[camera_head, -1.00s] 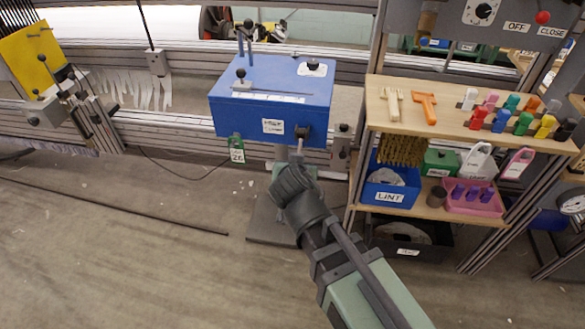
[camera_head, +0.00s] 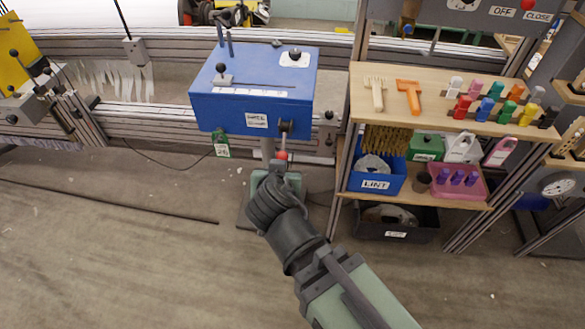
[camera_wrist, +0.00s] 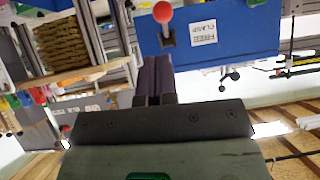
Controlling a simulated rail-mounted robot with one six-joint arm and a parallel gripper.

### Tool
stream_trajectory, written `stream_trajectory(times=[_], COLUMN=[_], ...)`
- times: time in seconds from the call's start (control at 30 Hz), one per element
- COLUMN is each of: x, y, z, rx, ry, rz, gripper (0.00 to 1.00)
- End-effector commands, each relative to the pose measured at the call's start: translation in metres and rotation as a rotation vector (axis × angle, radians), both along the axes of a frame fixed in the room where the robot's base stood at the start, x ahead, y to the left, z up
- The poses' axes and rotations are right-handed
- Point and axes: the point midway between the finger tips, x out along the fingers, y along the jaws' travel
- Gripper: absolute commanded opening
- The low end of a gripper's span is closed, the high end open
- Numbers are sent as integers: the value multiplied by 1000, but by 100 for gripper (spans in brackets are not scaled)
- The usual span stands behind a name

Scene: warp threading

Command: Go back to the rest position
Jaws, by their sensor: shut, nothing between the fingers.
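My gripper shows in the wrist view (camera_wrist: 153,62) with its two dark fingers side by side, closed and empty. In the head view my dark wrist hides most of the fingers, just below the blue box (camera_head: 252,92). The box's front has a lever with a red ball (camera_head: 281,155), just above my wrist. The red ball also shows in the wrist view (camera_wrist: 163,12), beyond the fingertips, with a visible gap. The blue box fills the upper right of the wrist view (camera_wrist: 235,45), with its white label.
A wooden shelf (camera_head: 440,88) with brushes, coloured clips and bins stands close on the right. A black bin (camera_head: 398,232) sits on the floor below it. Machine rails (camera_head: 150,118) run behind the box. The floor at left is open, with a dark cable (camera_head: 110,203) lying on it.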

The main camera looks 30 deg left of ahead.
Motion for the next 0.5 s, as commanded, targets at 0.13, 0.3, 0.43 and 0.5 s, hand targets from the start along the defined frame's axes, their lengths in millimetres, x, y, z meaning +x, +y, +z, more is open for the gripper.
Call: stream_trajectory(times=[0.13,0.3,0.43,0.5], x=[0,1,-1,-8], y=[0,0,-8,-19], z=[0,0,-7,-20], rx=[-1,-6,-124,-253], ry=[0,-3,-11,34], rz=[-1,3,38,75], gripper=[0,0,0,0])
